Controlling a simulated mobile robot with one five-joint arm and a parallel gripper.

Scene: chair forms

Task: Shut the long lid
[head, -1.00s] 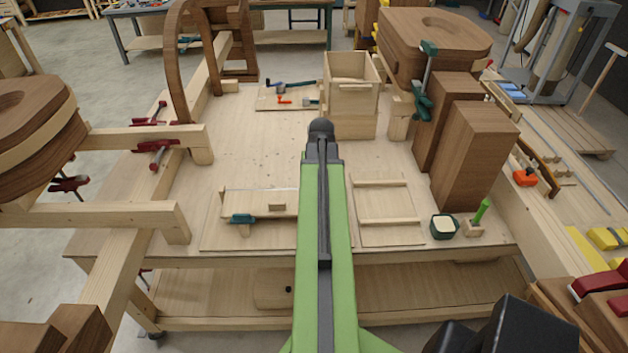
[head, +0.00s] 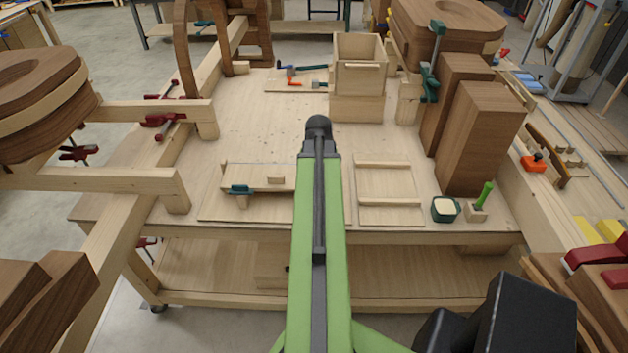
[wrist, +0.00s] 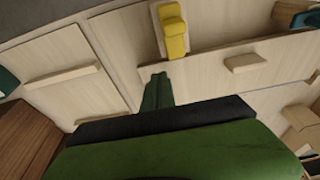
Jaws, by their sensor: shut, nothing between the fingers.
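My gripper (wrist: 157,78) shows as a narrow green tip, shut and empty, over the pale boards. It is hidden in the head view.
A panel with two slats (head: 388,195) lies right of my arm. Tall brown blocks (head: 485,140) and an open wooden box (head: 358,85) stand behind. The bench's middle left is clear.

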